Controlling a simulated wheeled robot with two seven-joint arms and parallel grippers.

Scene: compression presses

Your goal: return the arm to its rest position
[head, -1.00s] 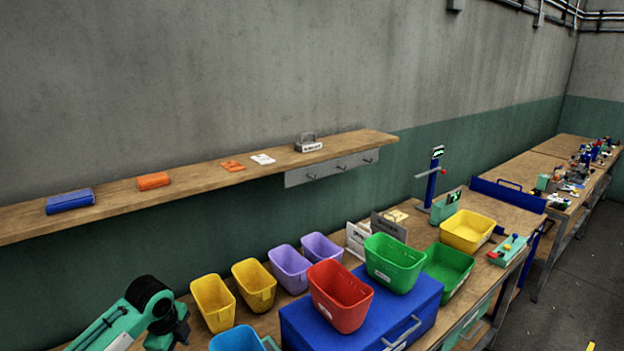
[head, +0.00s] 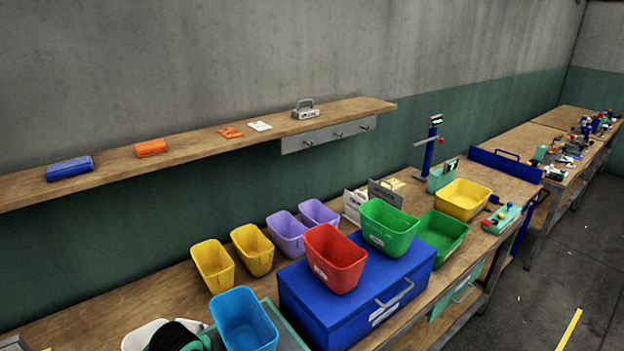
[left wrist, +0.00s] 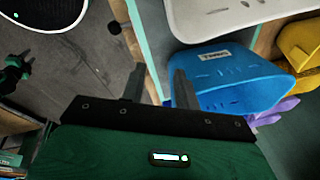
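My left gripper (left wrist: 159,76) shows in the left wrist view with its two dark fingers apart and nothing between them. The blue bin (left wrist: 232,82) lies just beyond and to the right of the fingers in that view; I cannot tell whether they touch. In the head view, a black and green part of my left arm shows at the bottom edge, left of the blue bin (head: 243,322). The left fingers are not visible there.
Yellow bins (head: 212,267), purple bins (head: 287,235), a red bin (head: 336,260) and a green bin (head: 389,228) crowd the bench. The red and green ones stand on a blue toolbox (head: 312,302). A wooden shelf (head: 200,141) runs above. The bench's left part (head: 110,305) is clear.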

